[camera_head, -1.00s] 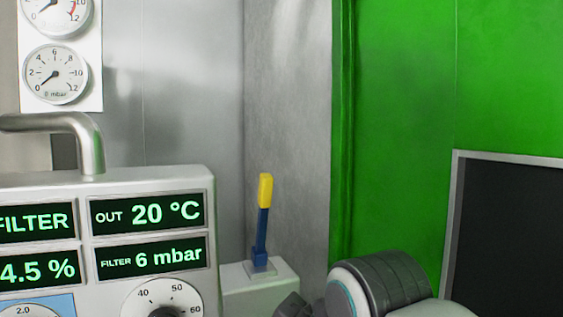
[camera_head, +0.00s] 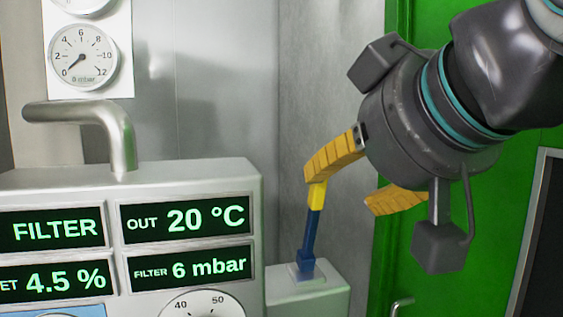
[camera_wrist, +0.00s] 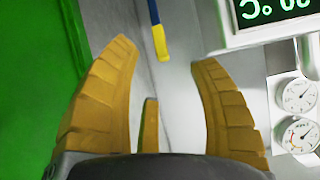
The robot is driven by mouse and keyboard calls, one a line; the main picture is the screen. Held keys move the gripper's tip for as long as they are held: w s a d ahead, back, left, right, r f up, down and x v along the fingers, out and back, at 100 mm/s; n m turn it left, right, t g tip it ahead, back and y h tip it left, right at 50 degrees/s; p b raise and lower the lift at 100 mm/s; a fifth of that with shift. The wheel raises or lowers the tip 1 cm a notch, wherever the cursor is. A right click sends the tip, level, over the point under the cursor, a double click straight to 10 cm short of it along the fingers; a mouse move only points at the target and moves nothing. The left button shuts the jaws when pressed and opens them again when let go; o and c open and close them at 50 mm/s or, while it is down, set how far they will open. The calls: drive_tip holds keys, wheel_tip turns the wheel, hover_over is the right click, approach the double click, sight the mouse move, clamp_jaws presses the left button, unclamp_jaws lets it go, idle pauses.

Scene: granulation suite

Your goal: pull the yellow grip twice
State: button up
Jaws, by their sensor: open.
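The yellow grip (camera_head: 316,196) tops a blue lever (camera_head: 311,232) that rises, leaning slightly right, from a grey box (camera_head: 335,297). In the head view, my gripper (camera_head: 342,190) comes in from the upper right with its yellow fingers spread. The upper finger's tip overlaps the top of the grip, hiding it; I cannot tell whether they touch. In the wrist view, the yellow grip (camera_wrist: 161,43) and part of the blue lever (camera_wrist: 153,12) show between the tips of my open gripper (camera_wrist: 163,54), with gaps on both sides. A third finger shows lower down.
A display panel (camera_head: 250,185) with a dial stands left of the lever, with a bent metal pipe (camera_head: 85,108) on top. A round gauge (camera_head: 84,57) hangs behind. A grey wall backs the lever; a green surface (camera_head: 395,262) and a dark framed panel (camera_head: 545,240) are at right.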

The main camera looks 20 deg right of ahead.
sight(324, 189)
drive_tip(key=b+x, duration=0.3)
drive_tip(key=x, duration=0.4)
drive_tip(key=shift+w+f+b, duration=0.1)
drive_tip(key=shift+w+b, duration=0.2)
drive_tip(key=shift+b+x, duration=0.3)
drive_tip(key=shift+x, duration=1.1)
drive_tip(key=shift+c, duration=0.2)
drive_tip(key=shift+d, duration=0.2)
drive_tip(key=c, duration=0.9)
drive_tip(key=shift+s, duration=0.1)
